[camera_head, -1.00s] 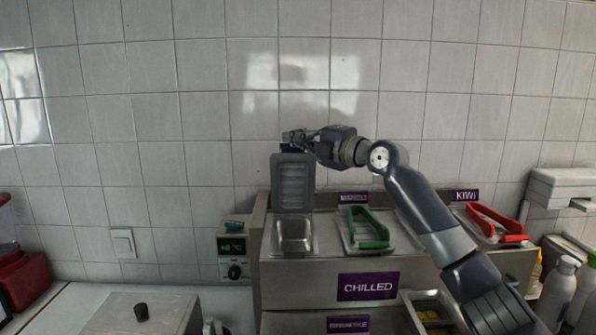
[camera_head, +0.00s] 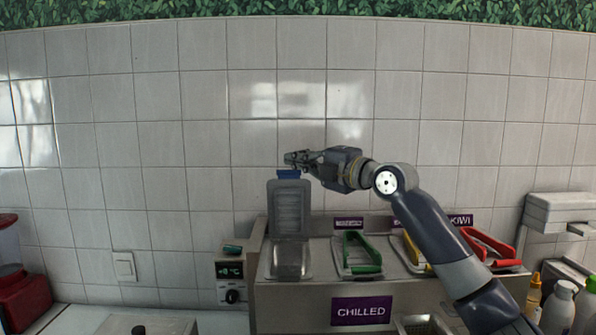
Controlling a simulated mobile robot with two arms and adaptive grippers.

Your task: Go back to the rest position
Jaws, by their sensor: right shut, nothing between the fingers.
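My right gripper (camera_head: 298,159) is shut and empty. It is just above the blue handle (camera_head: 289,174) of a raised grey lid (camera_head: 288,208); I cannot tell whether they touch. The lid stands upright, open, behind a steel bin (camera_head: 289,262) in the chilled topping counter. My right arm reaches in from the lower right across the counter. My left gripper is not in view.
Bottles (camera_head: 557,308) stand at the right. A red blender (camera_head: 22,295) stands at the far left. The tiled wall is behind.

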